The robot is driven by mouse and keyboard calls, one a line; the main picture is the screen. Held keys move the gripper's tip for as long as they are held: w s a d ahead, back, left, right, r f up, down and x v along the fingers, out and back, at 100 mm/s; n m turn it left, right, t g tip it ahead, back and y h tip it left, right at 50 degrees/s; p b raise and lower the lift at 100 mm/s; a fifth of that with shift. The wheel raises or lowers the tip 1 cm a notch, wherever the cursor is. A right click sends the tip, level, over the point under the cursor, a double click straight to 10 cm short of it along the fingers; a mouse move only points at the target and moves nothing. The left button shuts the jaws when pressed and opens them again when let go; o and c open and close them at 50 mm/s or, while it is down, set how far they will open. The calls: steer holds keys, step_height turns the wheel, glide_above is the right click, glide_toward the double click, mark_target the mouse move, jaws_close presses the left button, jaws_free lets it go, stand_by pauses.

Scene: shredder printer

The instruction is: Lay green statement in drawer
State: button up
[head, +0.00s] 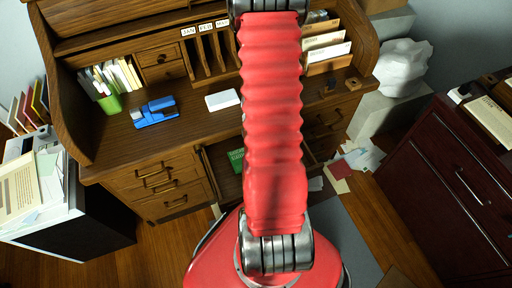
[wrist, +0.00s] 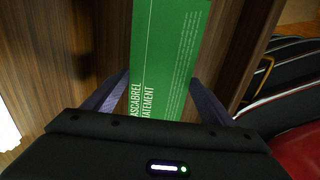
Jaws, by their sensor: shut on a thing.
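The green statement (wrist: 170,50) is a flat green paper with white print, "ASCABREL STATEMENT" partly readable, in the wrist view. My gripper (wrist: 159,78) is shut on it, with a dark finger at each side. Wooden drawer walls (wrist: 232,50) flank the paper. In the head view a piece of the green statement (head: 236,158) shows inside the open desk drawer (head: 212,160), left of my red arm. My arm hides the rest of the drawer, and my gripper does not show there. Whether the paper touches the drawer floor I cannot tell.
A dark red cabinet (head: 450,180) stands right, a paper-topped black unit (head: 85,215) left. Loose papers (head: 360,158) lie on the floor.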

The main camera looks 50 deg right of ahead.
steer(key=shift+f, duration=1.75)
steer(key=o, duration=1.1)
steer(key=shift+r, duration=0.1)
step_height(320, 180, up, 14)
steer(key=shift+f, duration=0.25)
stand_by(0.6)
